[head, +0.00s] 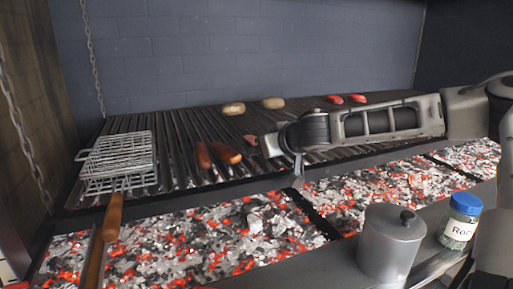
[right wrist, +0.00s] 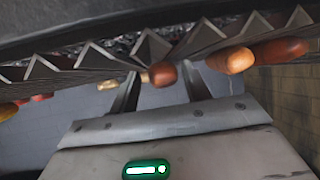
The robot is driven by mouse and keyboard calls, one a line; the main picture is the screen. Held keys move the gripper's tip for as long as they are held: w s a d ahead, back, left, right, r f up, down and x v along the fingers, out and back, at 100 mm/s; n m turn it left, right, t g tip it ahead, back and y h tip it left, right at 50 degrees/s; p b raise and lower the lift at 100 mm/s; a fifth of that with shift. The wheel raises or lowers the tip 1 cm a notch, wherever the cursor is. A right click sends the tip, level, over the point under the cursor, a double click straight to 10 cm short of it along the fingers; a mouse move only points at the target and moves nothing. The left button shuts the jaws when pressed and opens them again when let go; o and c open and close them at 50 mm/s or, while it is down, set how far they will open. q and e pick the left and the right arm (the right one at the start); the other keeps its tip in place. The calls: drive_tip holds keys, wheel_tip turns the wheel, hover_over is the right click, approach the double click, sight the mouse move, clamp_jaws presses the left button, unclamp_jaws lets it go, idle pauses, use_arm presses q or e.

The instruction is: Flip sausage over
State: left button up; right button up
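Two reddish-brown sausages (head: 203,155) (head: 226,153) lie side by side on the grill grate (head: 180,150) in the head view. A third sausage (head: 250,140), partly visible, lies to their right, just by my right gripper (head: 268,145). In the right wrist view the ends of the sausages stick out past the grate's ridges, and the nearest sausage end (right wrist: 162,73) shows between my spread right fingers (right wrist: 160,88). The fingers look apart from it, and contact is not clear. My left gripper is not in view.
A wire grill basket (head: 118,160) with a wooden handle lies at left; another wooden handle (head: 93,262) is below. Patties (head: 234,108) and red pieces (head: 335,99) are at the back. Hot coals (head: 190,235) lie in front. A metal pot (head: 390,243) and blue-lidded jar (head: 461,222) stand right.

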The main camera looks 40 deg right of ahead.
drive_tip(key=c, duration=0.6)
wheel_tip(320, 180, up, 3)
drive_tip(key=shift+f+p, duration=0.1)
drive_tip(key=shift+p, duration=1.15)
drive_tip(key=shift+c, duration=0.2)
wheel_tip(320, 180, up, 4)
drive_tip(key=p, duration=0.3)
drive_tip(key=shift+r+p, duration=0.35)
drive_tip(key=shift+p, duration=0.05)
use_arm(q)
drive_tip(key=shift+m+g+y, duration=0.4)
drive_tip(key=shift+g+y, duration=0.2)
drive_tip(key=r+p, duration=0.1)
drive_tip(key=p, duration=0.1)
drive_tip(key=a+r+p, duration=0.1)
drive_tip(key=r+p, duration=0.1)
drive_tip(key=p, duration=0.1)
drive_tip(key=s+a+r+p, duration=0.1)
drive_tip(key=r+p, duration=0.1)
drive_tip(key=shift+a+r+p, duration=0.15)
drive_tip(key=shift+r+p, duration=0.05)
drive_tip(key=shift+p, duration=0.1)
use_arm(e)
drive_tip(key=r+m+y, duration=0.3)
drive_tip(key=m, duration=0.1)
drive_tip(key=shift+d, duration=0.25)
drive_tip(key=shift+y, duration=0.3)
